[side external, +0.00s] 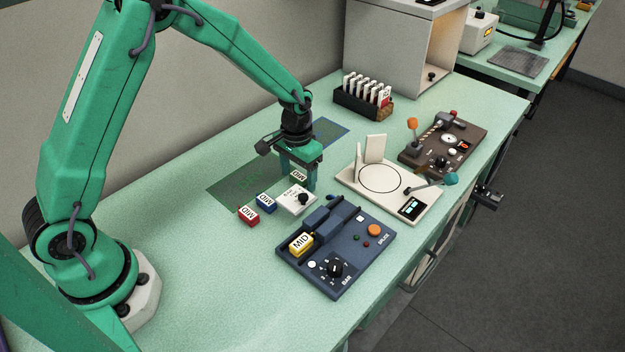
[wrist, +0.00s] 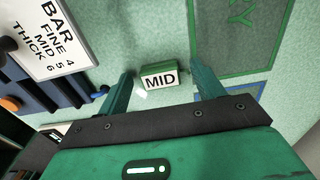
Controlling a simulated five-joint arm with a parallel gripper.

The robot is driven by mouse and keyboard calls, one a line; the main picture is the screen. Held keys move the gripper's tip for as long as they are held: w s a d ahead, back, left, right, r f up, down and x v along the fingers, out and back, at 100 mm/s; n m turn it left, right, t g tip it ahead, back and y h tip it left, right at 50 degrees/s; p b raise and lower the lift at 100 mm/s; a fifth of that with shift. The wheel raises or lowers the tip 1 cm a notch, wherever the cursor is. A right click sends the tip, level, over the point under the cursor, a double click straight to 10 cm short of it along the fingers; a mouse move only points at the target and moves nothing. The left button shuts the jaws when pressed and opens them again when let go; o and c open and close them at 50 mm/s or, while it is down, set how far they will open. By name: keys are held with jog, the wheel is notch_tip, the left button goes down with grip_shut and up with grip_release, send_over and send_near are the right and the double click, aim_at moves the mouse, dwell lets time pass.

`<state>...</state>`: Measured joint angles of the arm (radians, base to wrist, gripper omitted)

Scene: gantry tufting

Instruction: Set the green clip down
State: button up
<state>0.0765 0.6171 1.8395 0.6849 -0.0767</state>
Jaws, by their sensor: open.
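The green clip (wrist: 158,78) has a white label reading MID. In the wrist view it appears to rest on the pale green tabletop, between my fingers and apart from both. My gripper (wrist: 161,74) is open around it, with a gap at each side. In the side view my gripper (side external: 298,177) points down low over the table, and the clip's label (side external: 299,175) shows between its fingers. The clip's underside is hidden in both views.
A white card block (side external: 291,201) stands close in front. Blue (side external: 266,204) and red (side external: 248,217) clips lie to the left. A dark blue machine (side external: 348,277) holds a yellow clip (side external: 300,244). A cream plate device (side external: 423,197) stands right; a card rack (side external: 350,107) is behind.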

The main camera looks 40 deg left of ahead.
aim_at(299, 175)
dwell(0.3)
jog(key=c, duration=1.1)
jog(key=shift+r, duration=0.85)
notch_tip(299, 175, up, 2)
jog(key=shift+r, duration=0.2)
jog(key=s+d+r, duration=0.2)
jog(key=d, duration=0.1)
jog(key=s+d+r, duration=0.2)
jog(key=d, duration=0.1)
jog(key=s+d+r, duration=0.2)
jog(key=d+r, duration=0.1)
jog(key=shift+s+d, duration=0.25)
jog(key=shift+s, duration=0.15)
